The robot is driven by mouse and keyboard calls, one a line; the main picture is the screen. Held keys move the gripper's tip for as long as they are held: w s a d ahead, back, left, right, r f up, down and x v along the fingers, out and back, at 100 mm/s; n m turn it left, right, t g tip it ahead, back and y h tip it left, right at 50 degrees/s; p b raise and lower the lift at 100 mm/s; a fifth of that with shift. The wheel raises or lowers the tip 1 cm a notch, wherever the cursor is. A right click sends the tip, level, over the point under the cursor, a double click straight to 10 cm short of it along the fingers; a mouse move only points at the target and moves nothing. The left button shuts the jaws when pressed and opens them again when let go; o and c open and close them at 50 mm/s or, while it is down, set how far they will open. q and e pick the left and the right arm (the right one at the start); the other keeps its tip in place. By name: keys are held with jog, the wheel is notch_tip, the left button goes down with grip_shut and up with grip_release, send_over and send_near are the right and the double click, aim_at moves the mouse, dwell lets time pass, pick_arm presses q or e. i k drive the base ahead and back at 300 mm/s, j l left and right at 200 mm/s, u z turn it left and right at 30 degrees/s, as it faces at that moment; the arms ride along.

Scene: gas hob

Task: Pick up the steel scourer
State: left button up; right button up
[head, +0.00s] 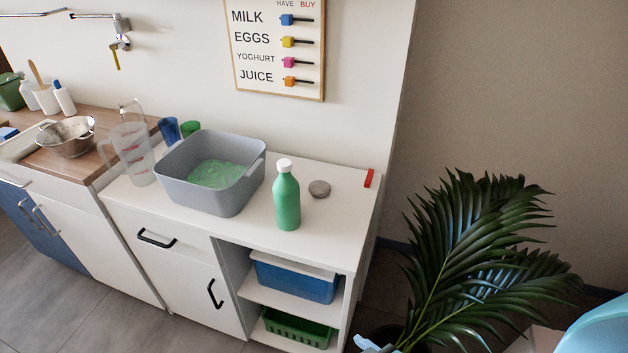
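The steel scourer (319,189) looks like a small, round, grey-brown pad. It lies flat on the white worktop (335,222), right of a green bottle with a white cap (287,198) and apart from it. Nothing covers it. I can make out neither my left nor my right gripper in the head view. A pale blue shape cut off at the bottom edge is too partial to identify.
A grey basin (215,200) with green contents stands left of the bottle. A clear jug (134,155) and blue and green cups stand beyond. A red strip (369,178) lies near the worktop's right end. A leafy plant (470,250) stands right of the cabinet.

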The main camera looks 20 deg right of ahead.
aim_at(320, 188)
jog(key=i+j, duration=0.4)
jog(key=i+j+z, duration=0.1)
jog(key=z, duration=0.25)
jog(key=i+j+z, duration=0.1)
jog(key=j+z, duration=0.6)
jog(key=i+l, duration=0.05)
jog(key=l, duration=0.05)
